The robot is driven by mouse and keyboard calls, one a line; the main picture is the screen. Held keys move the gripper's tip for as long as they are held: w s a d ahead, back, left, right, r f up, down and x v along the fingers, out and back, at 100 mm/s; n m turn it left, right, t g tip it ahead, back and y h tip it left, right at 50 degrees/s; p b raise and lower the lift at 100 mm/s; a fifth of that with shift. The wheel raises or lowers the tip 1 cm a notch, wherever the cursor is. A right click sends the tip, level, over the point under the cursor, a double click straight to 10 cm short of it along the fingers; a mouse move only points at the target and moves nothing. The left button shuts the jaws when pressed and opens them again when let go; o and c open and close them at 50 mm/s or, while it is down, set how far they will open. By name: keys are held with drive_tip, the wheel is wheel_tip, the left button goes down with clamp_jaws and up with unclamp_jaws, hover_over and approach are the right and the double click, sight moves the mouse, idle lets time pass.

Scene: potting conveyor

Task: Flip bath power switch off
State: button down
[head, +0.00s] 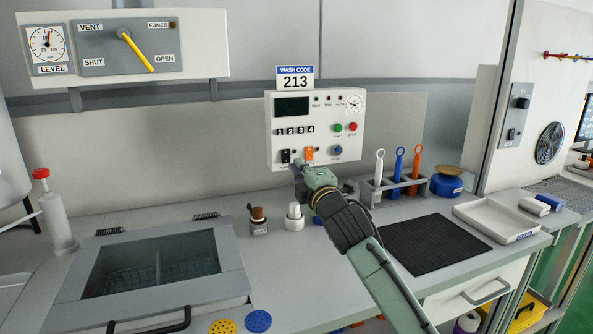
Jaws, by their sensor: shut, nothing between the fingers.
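A white control panel (316,102) stands upright against the back wall, with a dark display and numbered buttons. Near its lower edge are a black switch (285,156), an orange switch (309,154) and a blue knob (338,150). The small labels by the switches are too small to read, so I cannot tell which is bath power or which way each is set. My gripper (298,167) is shut and empty, with its tip just below the two switches. I cannot tell whether it touches the panel. My arm comes in from the lower right.
A sunken bath (240,278) with a glass lid lies left. A brush pot (258,221) and a white bottle (294,217) stand left of my arm. Right are a tool rack (371,194), blue pot (446,186), black mat (435,246) and white tray (497,236).

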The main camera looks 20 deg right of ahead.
drive_tip(key=shift+s+d+r+b, duration=0.1)
drive_tip(key=shift+s+r+b, duration=0.15)
drive_tip(key=shift+s, duration=0.85)
drive_tip(key=shift+s+r+b, duration=0.1)
drive_tip(key=shift+s+b, duration=0.1)
drive_tip(key=shift+s, duration=0.85)
